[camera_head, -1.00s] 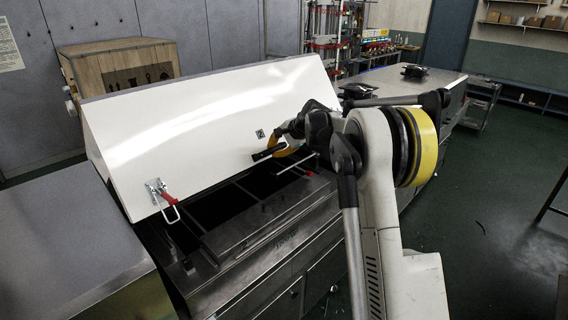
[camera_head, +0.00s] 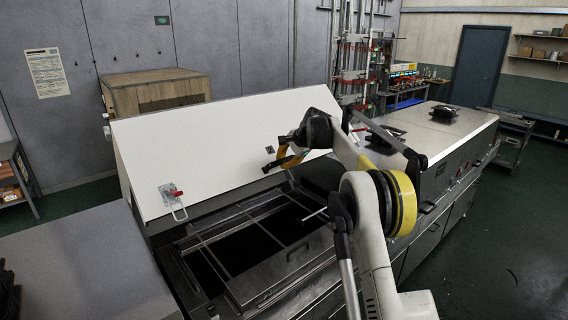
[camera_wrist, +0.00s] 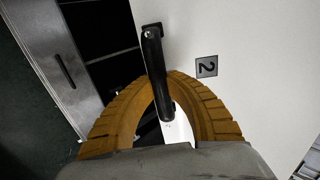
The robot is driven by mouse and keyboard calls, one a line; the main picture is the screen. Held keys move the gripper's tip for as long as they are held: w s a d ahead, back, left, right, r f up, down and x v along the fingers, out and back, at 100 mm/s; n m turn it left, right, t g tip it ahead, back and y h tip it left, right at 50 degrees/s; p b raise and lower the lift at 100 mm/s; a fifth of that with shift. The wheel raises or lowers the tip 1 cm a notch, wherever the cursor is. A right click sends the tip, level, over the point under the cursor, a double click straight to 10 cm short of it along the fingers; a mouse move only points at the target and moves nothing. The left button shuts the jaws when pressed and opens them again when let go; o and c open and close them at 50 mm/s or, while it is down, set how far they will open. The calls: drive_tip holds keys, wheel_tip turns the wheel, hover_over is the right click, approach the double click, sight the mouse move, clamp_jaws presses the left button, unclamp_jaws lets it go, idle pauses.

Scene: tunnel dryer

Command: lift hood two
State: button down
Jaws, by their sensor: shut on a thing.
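The white hood (camera_head: 220,150) stands tilted open over the dryer (camera_head: 300,262), with its dark inside and metal frame bars showing. In the wrist view a small plate marked 2 (camera_wrist: 206,67) sits on the hood beside a black bar handle (camera_wrist: 153,75). My gripper (camera_head: 284,157) is at the hood's lower right part. In the wrist view its orange ribbed fingers (camera_wrist: 165,92) lie on either side of the handle and are shut on it.
A wooden crate (camera_head: 155,90) stands behind the hood by the grey wall. A flat grey surface (camera_head: 85,270) lies at the front left. A closed section (camera_head: 435,125) of the line extends to the back right. Green floor at the right is open.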

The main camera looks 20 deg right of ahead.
drive_tip(key=c, duration=1.4)
unclamp_jaws()
drive_tip(key=shift+s+d, duration=0.1)
drive_tip(key=shift+s, duration=0.05)
drive_tip(key=v, duration=1.2)
drive_tip(key=shift+r, duration=0.1)
